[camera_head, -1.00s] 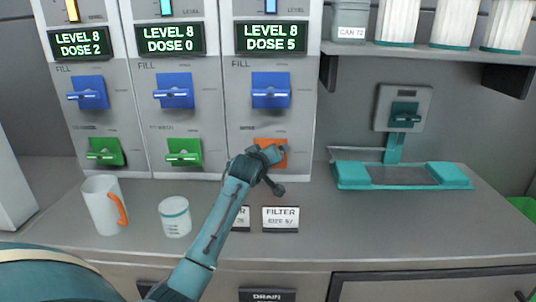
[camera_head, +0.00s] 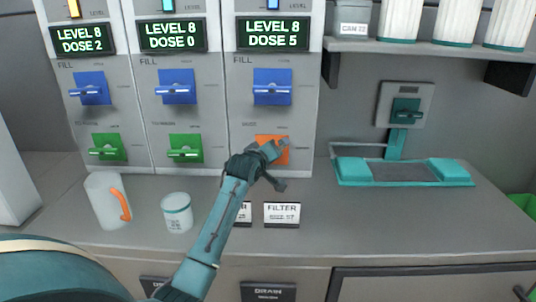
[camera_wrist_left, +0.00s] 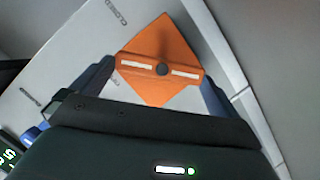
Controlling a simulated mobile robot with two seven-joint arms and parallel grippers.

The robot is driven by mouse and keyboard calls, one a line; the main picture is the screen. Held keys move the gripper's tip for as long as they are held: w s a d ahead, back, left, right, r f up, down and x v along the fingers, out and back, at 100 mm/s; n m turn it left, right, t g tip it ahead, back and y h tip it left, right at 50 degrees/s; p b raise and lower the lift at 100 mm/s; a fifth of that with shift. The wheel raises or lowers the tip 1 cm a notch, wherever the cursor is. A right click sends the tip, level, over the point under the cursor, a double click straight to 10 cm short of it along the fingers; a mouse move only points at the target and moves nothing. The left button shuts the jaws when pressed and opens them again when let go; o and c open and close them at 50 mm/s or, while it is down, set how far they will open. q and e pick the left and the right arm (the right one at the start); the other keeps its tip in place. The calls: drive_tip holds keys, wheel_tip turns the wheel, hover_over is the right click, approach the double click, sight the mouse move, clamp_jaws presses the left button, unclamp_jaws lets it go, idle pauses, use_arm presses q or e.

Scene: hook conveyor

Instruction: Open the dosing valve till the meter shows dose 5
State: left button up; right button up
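The orange dosing valve (camera_head: 267,141) is low on the third dispenser panel, partly covered by my left gripper in the head view. In the left wrist view its orange plate (camera_wrist_left: 160,45) carries a bar handle (camera_wrist_left: 162,69) with a dark centre. My left gripper (camera_head: 277,149) is at this valve. In the wrist view its two fingers (camera_wrist_left: 158,85) stand apart near the two ends of the handle; contact is unclear. The meter (camera_head: 272,33) above that panel reads LEVEL 8, DOSE 5. My right gripper is not in view.
Two panels to the left have green valves (camera_head: 108,147) and blue fill valves (camera_head: 92,88); their meters read DOSE 2 and DOSE 0. A mug (camera_head: 105,200), a white jar (camera_head: 176,212) and a FILTER sign (camera_head: 282,214) stand on the counter. A teal stand (camera_head: 350,172) is at right.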

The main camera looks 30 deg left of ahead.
use_arm(q)
drive_tip(key=p+v, duration=0.1)
drive_tip(key=v, duration=1.2)
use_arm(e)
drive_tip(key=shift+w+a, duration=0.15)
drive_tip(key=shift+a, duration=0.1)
use_arm(q)
drive_tip(key=shift+r, duration=0.1)
idle(0.9)
